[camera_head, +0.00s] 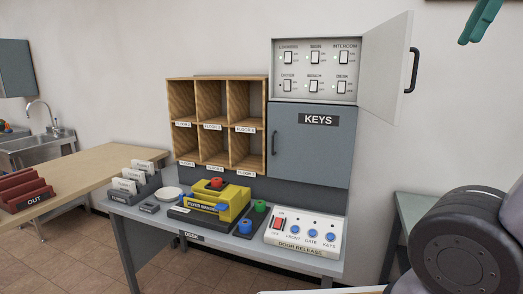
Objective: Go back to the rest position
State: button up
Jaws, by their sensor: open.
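What looks like my gripper (480,22) shows only in part at the top right edge, as teal fingers pointing down and left. It is open, and I see nothing held in it. It appears in front of the bare wall, to the right of the open white switch panel door (388,62). The rest of the gripper is out of view. A dark round joint and light links of my arm fill the lower right corner.
Wooden pigeonholes (183,102) and a grey KEYS cabinet (310,155) stand behind. A wooden counter (90,168) with red OUT trays is left.

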jog(key=w+a+f+m+t+h, duration=0.1)
jog(key=w+a+f+m+t, duration=0.1)
jog(key=a+f+m, duration=0.5)
jog(key=w+a+f+m+t, duration=0.3)
jog(key=a+f+m, duration=0.5)
jog(key=m, duration=0.3)
jog(key=shift+a+f+t+h, duration=0.25)
jog(key=shift+f+t+h, duration=0.15)
